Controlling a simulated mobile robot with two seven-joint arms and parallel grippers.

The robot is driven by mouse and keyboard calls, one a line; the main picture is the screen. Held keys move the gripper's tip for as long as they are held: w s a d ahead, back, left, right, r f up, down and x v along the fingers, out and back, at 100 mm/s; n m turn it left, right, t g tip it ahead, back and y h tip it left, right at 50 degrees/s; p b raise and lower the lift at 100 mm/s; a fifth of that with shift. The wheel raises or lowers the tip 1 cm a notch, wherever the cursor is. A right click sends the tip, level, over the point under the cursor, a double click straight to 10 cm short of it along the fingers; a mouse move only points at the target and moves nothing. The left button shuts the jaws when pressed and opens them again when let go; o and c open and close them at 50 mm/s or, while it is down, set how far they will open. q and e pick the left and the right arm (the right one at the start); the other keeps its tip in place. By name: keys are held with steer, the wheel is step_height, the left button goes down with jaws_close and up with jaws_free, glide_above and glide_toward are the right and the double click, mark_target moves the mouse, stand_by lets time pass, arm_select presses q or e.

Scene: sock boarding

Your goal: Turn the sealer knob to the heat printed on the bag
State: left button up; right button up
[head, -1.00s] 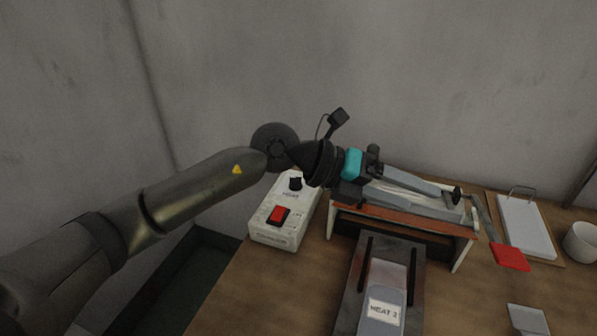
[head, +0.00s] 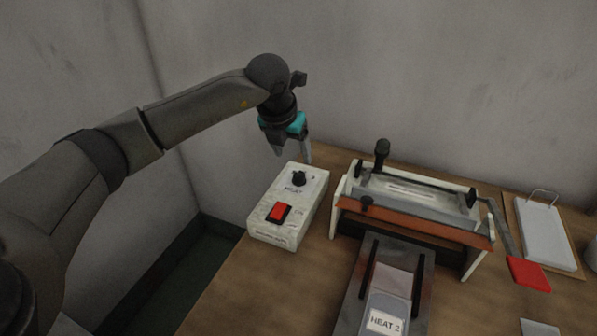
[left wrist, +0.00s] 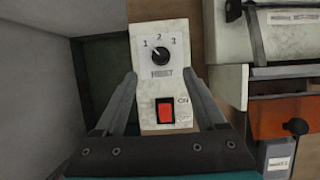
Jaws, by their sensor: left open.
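The sealer control box (head: 262,228) is white with a black knob (head: 299,178) at its far end and a red switch nearer. In the left wrist view, the knob (left wrist: 160,55) sits below the numbers 1, 2 and 3. Its light pointer mark leans up-left, towards 1. The bag (head: 388,301) lies on the dark metal support, and its label (head: 383,323) reads HEAT 2. My left gripper (head: 294,157) is open and points down above the far end of the box.
The sealer (head: 425,205) with its orange front strip stands right of the box. Its red-ended lever (head: 529,273) sticks out on its right. A clipboard (head: 546,235) lies farther right. Walls stand behind and left; the table's left edge is close to the box.

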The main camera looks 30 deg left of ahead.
mark_target(299, 174)
arm_select(q)
steer(key=b+x, duration=0.1)
steer(key=x, duration=0.8)
steer(key=shift+d, duration=0.1)
jaws_close()
stand_by(0.4)
